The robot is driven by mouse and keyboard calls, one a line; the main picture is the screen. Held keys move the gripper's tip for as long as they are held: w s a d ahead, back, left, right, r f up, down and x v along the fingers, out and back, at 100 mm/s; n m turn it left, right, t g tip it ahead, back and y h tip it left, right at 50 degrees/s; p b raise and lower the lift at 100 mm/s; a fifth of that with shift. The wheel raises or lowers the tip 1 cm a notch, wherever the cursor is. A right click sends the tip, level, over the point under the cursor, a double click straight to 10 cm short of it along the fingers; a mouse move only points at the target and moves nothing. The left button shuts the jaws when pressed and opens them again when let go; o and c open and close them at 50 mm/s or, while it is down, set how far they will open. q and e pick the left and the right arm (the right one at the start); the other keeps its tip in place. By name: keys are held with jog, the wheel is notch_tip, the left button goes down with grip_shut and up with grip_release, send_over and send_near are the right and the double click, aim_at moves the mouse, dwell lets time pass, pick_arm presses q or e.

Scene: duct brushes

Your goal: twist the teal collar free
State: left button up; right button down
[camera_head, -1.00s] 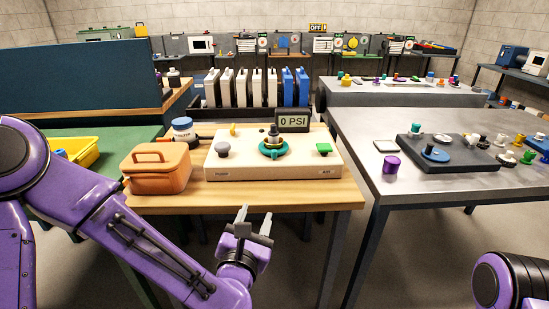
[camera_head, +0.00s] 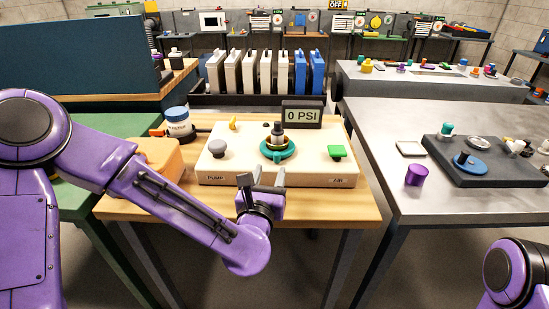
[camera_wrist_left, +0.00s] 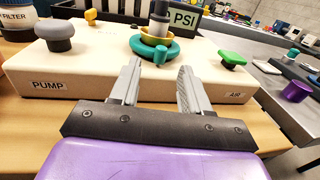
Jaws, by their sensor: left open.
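The teal collar (camera_head: 278,150) is a ring with small lugs, seated around the base of a dark and brass fitting (camera_head: 277,134) on top of the cream panel box (camera_head: 212,170). In the left wrist view the collar (camera_wrist_left: 155,50) lies straight ahead, beyond the fingertips, with one teal lug facing me. My left gripper (camera_head: 262,180) is open and empty, in front of the box's front face, apart from the collar. Its two grey fingers also show in the left wrist view (camera_wrist_left: 158,72). My right gripper is out of view; only part of that purple arm shows at lower right.
A filter jar (camera_head: 178,121) and an orange case (camera_head: 160,158) stand left. A metal table (camera_head: 390,185) stands right.

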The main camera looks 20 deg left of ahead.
aim_at(277, 157)
pick_arm(q)
jog(key=w, duration=0.5)
jog(key=shift+w+a+p, duration=0.15)
jog(key=shift+w+p, duration=0.1)
jog(key=shift+p, duration=0.05)
jog(key=shift+w+a, duration=0.1)
jog(key=shift+w, duration=0.35)
grip_shut()
jog(key=shift+f, duration=0.1)
